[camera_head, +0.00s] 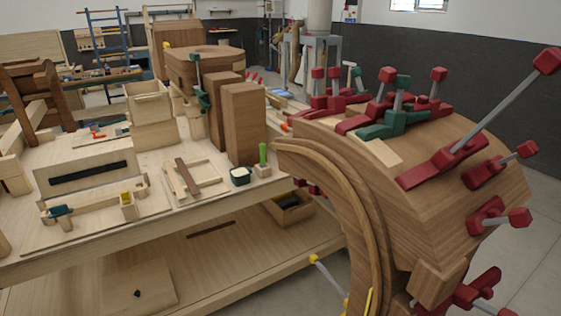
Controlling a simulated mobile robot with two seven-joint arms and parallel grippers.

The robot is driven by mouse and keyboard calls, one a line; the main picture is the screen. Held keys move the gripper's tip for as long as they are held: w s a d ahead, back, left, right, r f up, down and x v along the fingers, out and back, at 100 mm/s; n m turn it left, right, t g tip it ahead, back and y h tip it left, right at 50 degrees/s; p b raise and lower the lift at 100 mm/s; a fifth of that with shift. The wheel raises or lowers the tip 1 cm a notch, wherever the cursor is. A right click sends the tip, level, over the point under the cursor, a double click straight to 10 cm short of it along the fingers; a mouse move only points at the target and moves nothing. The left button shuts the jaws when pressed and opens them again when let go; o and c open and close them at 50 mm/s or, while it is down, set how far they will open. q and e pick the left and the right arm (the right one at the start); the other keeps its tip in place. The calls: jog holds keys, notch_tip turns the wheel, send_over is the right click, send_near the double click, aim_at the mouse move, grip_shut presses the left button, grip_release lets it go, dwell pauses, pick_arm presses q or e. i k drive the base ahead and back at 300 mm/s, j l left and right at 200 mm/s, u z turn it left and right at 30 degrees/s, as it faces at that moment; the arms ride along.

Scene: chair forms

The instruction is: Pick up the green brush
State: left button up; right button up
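The green brush (262,153) shows as a bright green upright handle near the right front edge of the workbench (215,215). Its lower end meets a small light wood block (263,170); whether it sits in the block or behind it, I cannot tell. A small dark green pot (240,177) with pale contents stands just left of it. Neither of my grippers is in view.
Tall brown wood blocks (243,125) stand behind the brush. A large curved wooden form (440,165) with red and green clamps fills the right side, close to the bench edge. A small tray with wood strips (192,180) lies left of the pot.

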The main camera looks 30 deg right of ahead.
aim_at(262, 146)
jog(key=z, duration=1.6)
jog(key=j+z, duration=0.1)
jog(key=z, duration=0.35)
jog(key=j+z, duration=0.1)
jog(key=z, duration=0.85)
jog(key=k+j, duration=0.1)
jog(key=j, duration=0.65)
jog(key=k+j, duration=0.15)
jog(key=j, duration=0.2)
